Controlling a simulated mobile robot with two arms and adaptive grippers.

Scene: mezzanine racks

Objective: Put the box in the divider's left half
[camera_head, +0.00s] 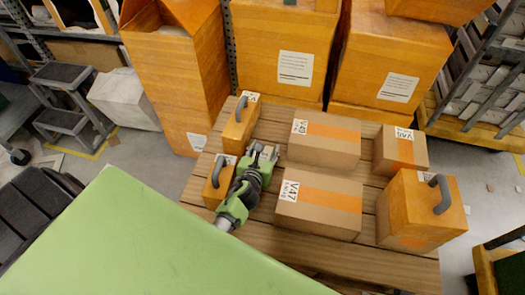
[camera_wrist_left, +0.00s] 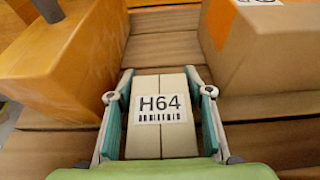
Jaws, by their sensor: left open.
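My left gripper (camera_head: 264,152) is over the wooden slatted table, among the boxes. In the left wrist view its two teal-lined fingers (camera_wrist_left: 161,95) are open, one on each side of a small cream box (camera_wrist_left: 161,82) with a white H64 label. I cannot tell whether the fingers touch it. In the head view the gripper mostly hides this box. I cannot make out a divider with two halves in either view. My right gripper is not in view.
Cardboard boxes with orange bands, including V47 (camera_head: 319,204) and another (camera_head: 325,139), stand right of the gripper. Orange handled blocks stand close on its left (camera_head: 238,128) and at the table's right (camera_head: 422,215). Tall orange cartons (camera_head: 275,50) line the back. Bare slats (camera_head: 300,240) show in front.

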